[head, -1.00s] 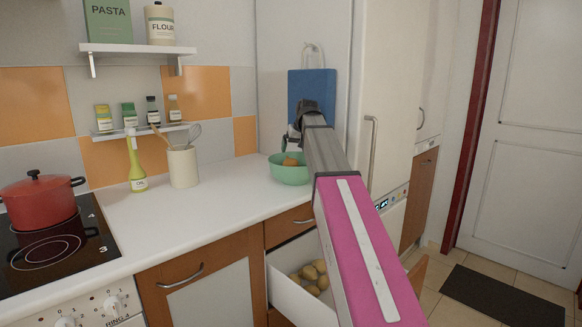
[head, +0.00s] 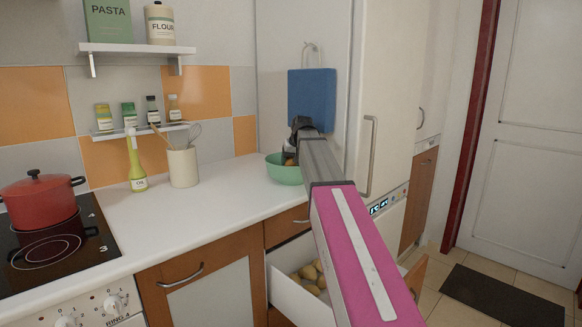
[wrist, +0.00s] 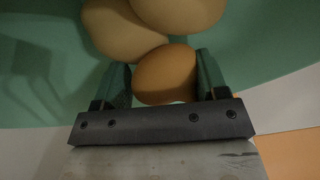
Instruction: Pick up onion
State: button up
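The onion (wrist: 166,75), round and orange-brown, lies in the green bowl (wrist: 25,90) beside two paler round items (wrist: 122,30). In the wrist view my gripper (wrist: 165,62) has one finger on each side of the onion, both very near or against it. I cannot tell whether the fingers press on it. In the head view the green bowl (head: 283,172) stands on the counter's far right end. My gripper (head: 290,156) reaches down into it, and my arm hides part of the view.
An open drawer (head: 295,300) with several potatoes (head: 312,275) is below the counter. A blue board (head: 312,92) hangs behind the bowl. A utensil crock (head: 183,166), oil bottle (head: 137,170) and red pot (head: 38,202) stand to the left. The counter's middle (head: 190,215) is clear.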

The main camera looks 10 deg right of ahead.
jog(key=shift+s+a+f, duration=0.1)
jog(key=shift+c, duration=1.2)
